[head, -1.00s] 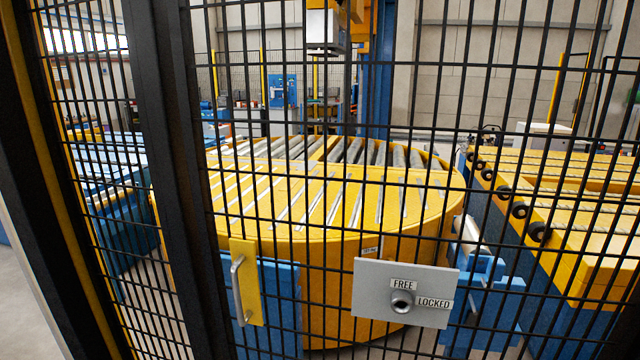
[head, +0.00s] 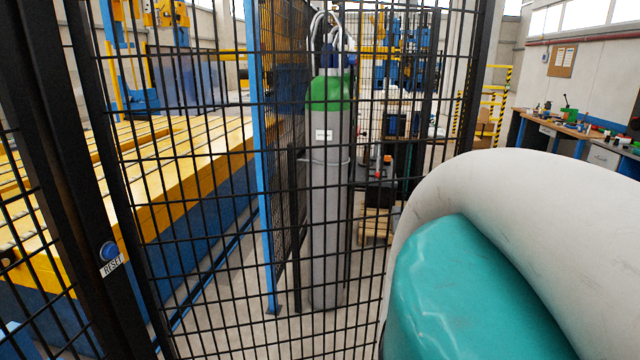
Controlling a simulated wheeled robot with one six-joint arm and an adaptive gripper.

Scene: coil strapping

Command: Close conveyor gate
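A black wire-mesh fence panel (head: 222,180) fills most of the head view, with a dark post (head: 75,190) at the left. A blue round button (head: 109,250) with a RESET label (head: 112,266) is on that post. The gate's handle and the FREE/LOCKED plate are not in view now. I cannot tell from this view whether the gate is open or shut. A large white and teal part of my arm covers the lower right. My gripper is not in view.
Behind the mesh are a yellow and blue conveyor (head: 170,185), a blue post (head: 262,150) and a grey gas cylinder with a green top (head: 326,200). A workbench (head: 580,140) stands at the far right by the wall. Bare floor shows around the cylinder's foot.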

